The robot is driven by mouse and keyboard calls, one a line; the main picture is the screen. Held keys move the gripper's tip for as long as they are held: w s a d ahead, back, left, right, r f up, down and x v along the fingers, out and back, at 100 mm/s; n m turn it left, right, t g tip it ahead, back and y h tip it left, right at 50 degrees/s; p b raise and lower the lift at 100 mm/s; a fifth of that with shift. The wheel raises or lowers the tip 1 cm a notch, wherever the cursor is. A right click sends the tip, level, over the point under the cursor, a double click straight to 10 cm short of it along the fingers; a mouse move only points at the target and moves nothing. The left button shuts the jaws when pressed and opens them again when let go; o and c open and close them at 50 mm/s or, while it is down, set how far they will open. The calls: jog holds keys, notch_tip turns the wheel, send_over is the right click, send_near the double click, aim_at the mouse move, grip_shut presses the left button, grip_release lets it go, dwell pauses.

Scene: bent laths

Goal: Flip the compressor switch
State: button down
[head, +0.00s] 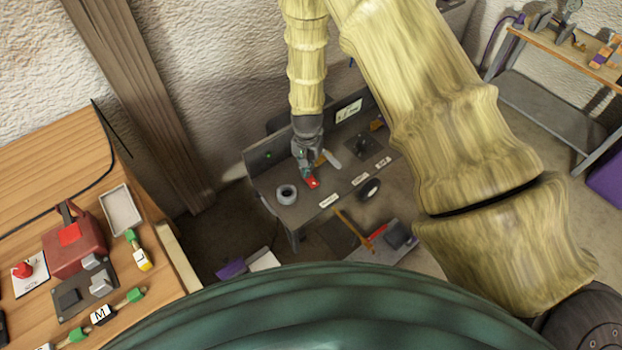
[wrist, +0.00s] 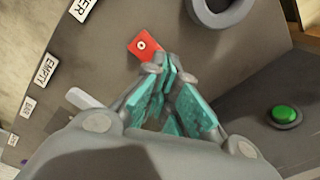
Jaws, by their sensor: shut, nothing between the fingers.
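My gripper (head: 306,168) reaches down over a grey bench (head: 295,212) by the far wall. Its teal-padded fingers also show in the wrist view (wrist: 166,66), with the tips together and nothing held. Just beyond the fingertips is a small red plate (wrist: 143,47) with a round white mark; it also shows in the head view (head: 313,183). Whether the tips touch it I cannot tell. A label ending in "ER" (wrist: 82,9) lies near the plate. No part is clearly readable as the compressor switch.
A grey ring (head: 286,194) lies on the bench beside the red plate. A green button (wrist: 285,115) is on the bench's upright panel. An "EMPTY" label (wrist: 47,71) marks the bench's edge. A wooden table (head: 42,167) at left carries a red box (head: 75,252).

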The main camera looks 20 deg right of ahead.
jog(key=shift+f+b, duration=0.55)
jog(key=shift+f, duration=0.65)
dwell(1.1)
jog(key=shift+r, duration=0.1)
jog(key=shift+r+p, duration=2.35)
jog(key=shift+r, duration=1.1)
